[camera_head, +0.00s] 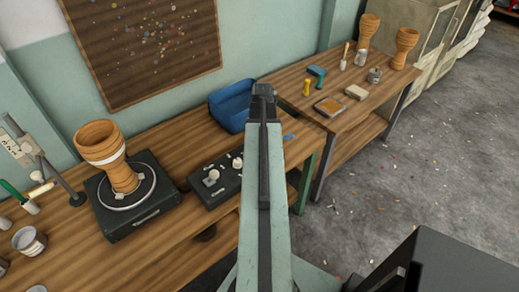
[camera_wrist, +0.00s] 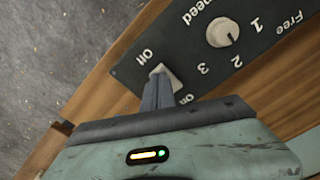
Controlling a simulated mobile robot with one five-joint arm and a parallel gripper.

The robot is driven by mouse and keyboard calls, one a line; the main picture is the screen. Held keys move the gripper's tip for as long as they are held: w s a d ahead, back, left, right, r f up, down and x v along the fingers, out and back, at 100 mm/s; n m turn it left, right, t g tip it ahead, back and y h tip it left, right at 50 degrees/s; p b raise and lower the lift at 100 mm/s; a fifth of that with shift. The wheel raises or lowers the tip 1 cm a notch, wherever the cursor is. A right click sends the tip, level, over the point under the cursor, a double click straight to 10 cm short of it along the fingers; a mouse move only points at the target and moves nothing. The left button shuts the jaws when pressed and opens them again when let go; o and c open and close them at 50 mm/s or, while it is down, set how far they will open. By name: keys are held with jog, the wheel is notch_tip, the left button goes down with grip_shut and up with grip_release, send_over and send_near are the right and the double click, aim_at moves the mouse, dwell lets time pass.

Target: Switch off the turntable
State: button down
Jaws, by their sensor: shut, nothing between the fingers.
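The turntable (camera_head: 150,213) is a dark box with a round plate, and a wooden goblet drum (camera_head: 108,158) stands on it. The dark control panel (camera_head: 222,180) lies to its right on the bench. In the wrist view the panel (camera_wrist: 190,60) has a round white speed knob (camera_wrist: 222,32) and a pale switch (camera_wrist: 161,72) between the words Off and On. My gripper (camera_wrist: 158,84) is shut and empty, its fingertips at the switch and partly covering it. I cannot tell whether they touch it or which way it is set. In the head view my arm hides the fingertips.
A blue bin (camera_head: 230,105) stands on the bench behind the panel. A metal cup (camera_head: 29,241) stands left of the turntable. A second bench (camera_head: 345,85) at the right holds tools and more drums. Open grey floor (camera_head: 430,150) lies to the right.

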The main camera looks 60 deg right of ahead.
jog(key=shift+f+b, duration=0.5)
jog(key=shift+f, duration=0.05)
jog(key=shift+r, duration=0.1)
notch_tip(320, 180, up, 7)
jog(key=p, duration=0.7)
dwell(0.4)
